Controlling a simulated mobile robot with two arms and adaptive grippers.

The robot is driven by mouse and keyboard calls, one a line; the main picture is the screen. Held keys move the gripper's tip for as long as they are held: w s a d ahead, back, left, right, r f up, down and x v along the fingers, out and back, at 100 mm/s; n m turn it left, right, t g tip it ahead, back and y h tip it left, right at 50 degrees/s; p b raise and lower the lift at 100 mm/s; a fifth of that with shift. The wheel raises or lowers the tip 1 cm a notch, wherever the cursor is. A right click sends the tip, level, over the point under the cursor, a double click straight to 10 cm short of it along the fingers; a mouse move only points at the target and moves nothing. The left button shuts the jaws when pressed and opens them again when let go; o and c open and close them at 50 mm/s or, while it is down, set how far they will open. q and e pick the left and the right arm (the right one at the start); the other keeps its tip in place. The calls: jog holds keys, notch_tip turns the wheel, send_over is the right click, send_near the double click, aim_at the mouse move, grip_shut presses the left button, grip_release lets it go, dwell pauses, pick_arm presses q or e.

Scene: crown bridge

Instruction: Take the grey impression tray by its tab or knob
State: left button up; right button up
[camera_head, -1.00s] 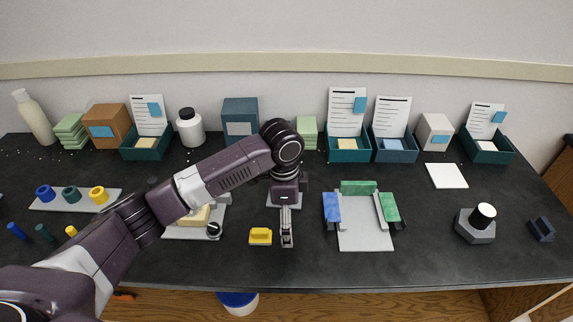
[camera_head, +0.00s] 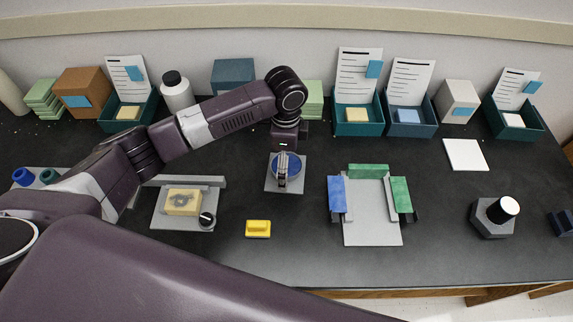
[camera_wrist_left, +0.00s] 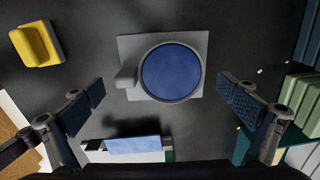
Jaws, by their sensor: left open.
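The grey impression tray is round with a blue fill (camera_wrist_left: 172,72) and has a short grey tab (camera_wrist_left: 126,78) on its left side in the left wrist view. It sits on a flat grey plate (camera_wrist_left: 128,46). In the head view the tray (camera_head: 298,164) is partly covered by my left gripper (camera_head: 283,180), and I cannot make out the tab there. My left gripper (camera_wrist_left: 163,100) is open and empty, above the tray, with its fingers apart on either side of the view and not touching it. My right gripper is not in view.
A yellow block (camera_head: 258,228) lies in front of the tray. A grey fixture with blue and green blocks (camera_head: 371,226) stands to the right, a plate with a tan block (camera_head: 183,203) to the left. Boxes and teal bins (camera_head: 357,129) line the back.

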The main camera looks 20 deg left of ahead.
pick_arm(q)
notch_tip(320, 180, down, 2)
jog(key=shift+f, duration=0.25)
jog(key=c, duration=1.1)
jog(key=shift+c, duration=0.2)
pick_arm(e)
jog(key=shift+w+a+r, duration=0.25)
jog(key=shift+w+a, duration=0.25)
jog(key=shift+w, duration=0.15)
pick_arm(q)
jog(key=shift+r, duration=0.1)
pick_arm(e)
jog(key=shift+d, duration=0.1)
